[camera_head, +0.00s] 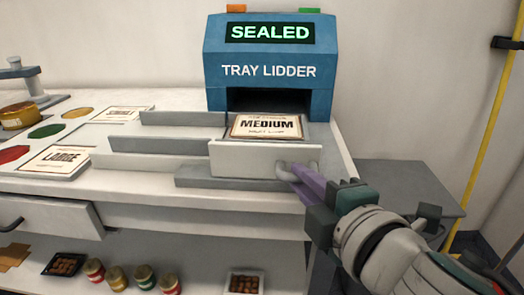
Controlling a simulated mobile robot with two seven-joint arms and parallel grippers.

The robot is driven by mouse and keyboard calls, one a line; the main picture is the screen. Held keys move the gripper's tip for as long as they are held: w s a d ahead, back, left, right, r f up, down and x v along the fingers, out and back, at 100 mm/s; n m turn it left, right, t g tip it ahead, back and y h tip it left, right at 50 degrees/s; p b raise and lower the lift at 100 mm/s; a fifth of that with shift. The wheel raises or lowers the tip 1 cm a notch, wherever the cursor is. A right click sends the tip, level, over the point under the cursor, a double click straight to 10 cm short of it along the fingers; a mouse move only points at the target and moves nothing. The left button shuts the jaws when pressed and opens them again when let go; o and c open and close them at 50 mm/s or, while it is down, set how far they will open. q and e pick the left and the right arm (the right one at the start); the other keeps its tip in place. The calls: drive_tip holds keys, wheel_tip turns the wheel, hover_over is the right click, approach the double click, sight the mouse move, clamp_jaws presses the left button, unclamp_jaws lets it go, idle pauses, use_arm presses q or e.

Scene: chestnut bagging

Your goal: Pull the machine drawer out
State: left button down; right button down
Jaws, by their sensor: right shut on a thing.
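The blue tray lidder (270,52) stands at the back of the table with a lit "SEALED" sign and a dark opening below. Its machine drawer (245,158) has a white front with a grey handle (316,156) on its right part. The drawer stands out in front of the opening. A package labelled "MEDIUM" (266,126) lies behind the drawer front, its lower edge partly hidden. My right gripper (290,172) has purple fingers and is shut on the handle, its arm coming in from the lower right. My left gripper is not in view.
Grey rails (160,144) lie left of the drawer. Flat "LARGE" (57,160) and "SMALL" (123,114) cards lie further left. Several jars (117,276) and a filled tray (244,283) sit on the shelf below. A grey side table (415,183) stands to the right.

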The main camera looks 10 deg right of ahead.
drive_tip(key=shift+a, duration=0.1)
drive_tip(key=c, duration=1.3)
unclamp_jaws()
drive_tip(key=shift+o, duration=1)
drive_tip(key=shift+s, duration=0.2)
drive_tip(key=p+v, duration=0.1)
drive_tip(key=v, duration=0.9)
